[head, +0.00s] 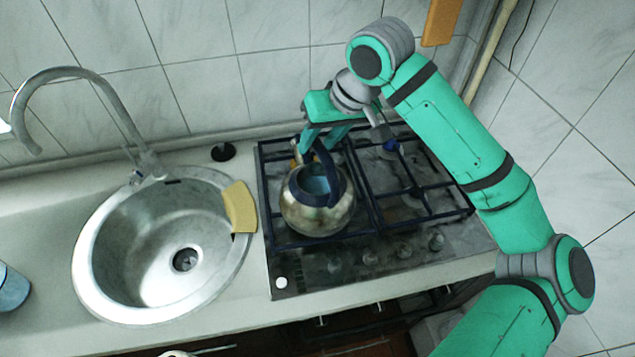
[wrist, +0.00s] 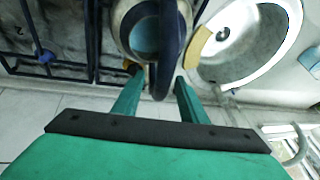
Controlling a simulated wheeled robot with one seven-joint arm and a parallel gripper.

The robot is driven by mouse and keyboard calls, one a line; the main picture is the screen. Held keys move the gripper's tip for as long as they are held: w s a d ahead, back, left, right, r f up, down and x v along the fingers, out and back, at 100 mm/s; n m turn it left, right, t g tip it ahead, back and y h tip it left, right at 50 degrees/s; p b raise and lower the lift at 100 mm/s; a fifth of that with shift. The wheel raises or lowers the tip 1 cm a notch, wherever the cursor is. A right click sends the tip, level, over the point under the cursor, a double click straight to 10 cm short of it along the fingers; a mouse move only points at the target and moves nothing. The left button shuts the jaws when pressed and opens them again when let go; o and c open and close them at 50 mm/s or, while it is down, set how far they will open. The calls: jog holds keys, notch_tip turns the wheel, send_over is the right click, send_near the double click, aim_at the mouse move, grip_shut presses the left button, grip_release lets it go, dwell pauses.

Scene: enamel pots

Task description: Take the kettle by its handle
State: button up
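In the wrist view the kettle body (wrist: 122,28) is at the top, with the handle (wrist: 168,45) reaching down between my fingers. My gripper (head: 317,146) is at the far side of the kettle, by the back end of the handle. Its two green fingers (wrist: 160,82) stand apart, one on each side of the handle, with narrow gaps visible. Whether either finger touches it elsewhere is hidden.
The hob (head: 345,262) has dark raised grates (head: 430,215) around the kettle. A steel sink (head: 150,275) with a tall faucet (head: 100,85) is at left, with a yellow piece (head: 240,207) on its rim. The tiled wall is close behind my gripper.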

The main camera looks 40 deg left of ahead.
jog(key=x, duration=0.5)
jog(key=shift+s+a, duration=0.1)
jog(key=shift+s, duration=0.05)
grip_shut()
jog(key=shift+r, duration=0.15)
dwell(1.1)
